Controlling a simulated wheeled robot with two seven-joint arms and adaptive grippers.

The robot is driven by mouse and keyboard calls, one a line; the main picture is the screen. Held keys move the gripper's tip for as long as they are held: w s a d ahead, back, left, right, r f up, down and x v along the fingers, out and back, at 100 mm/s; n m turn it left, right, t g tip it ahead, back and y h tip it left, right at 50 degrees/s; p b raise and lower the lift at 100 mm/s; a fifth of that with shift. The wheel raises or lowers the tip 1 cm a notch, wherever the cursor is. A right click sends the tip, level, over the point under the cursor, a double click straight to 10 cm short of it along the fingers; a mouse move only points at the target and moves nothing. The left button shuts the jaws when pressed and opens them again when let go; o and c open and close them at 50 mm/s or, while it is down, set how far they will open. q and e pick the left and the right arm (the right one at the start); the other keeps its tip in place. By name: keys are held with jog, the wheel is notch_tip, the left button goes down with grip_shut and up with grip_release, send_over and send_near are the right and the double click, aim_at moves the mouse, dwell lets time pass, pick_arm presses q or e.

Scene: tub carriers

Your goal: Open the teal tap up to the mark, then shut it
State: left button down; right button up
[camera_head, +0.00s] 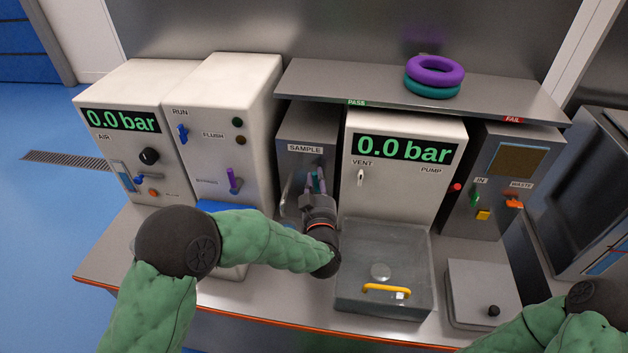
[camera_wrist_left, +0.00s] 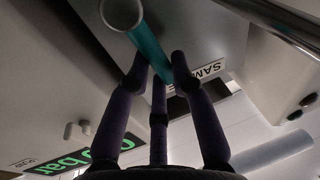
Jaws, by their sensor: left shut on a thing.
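The teal tap handle (camera_wrist_left: 150,43) is a round bar with a pale, open-looking end. It shows in the left wrist view, between my purple fingers. My left gripper (camera_wrist_left: 160,75) is shut on it. In the head view my left gripper (camera_head: 316,182) is at the front of the grey SAMPLE box (camera_head: 300,127), below its label, and hides most of the tap. I cannot make out the mark or how far the tap is turned. My right arm enters at the bottom right of the head view; its gripper is out of frame.
White cabinets (camera_head: 220,95) stand left of the SAMPLE box. Right of it is a VENT and PUMP cabinet (camera_head: 395,185) reading 0.0 bar. A shelf (camera_head: 330,82) overhead carries purple (camera_head: 436,69) and teal rings (camera_head: 432,88).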

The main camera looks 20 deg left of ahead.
pick_arm(q)
jog(key=shift+w+d+m, duration=0.1)
jog(key=shift+d+m, duration=0.3)
jog(key=shift+m, duration=0.5)
jog(key=c, duration=1)
grip_release()
jog(key=shift+c, duration=0.2)
jog(key=v, duration=1.2)
jog(key=shift+f, duration=0.2)
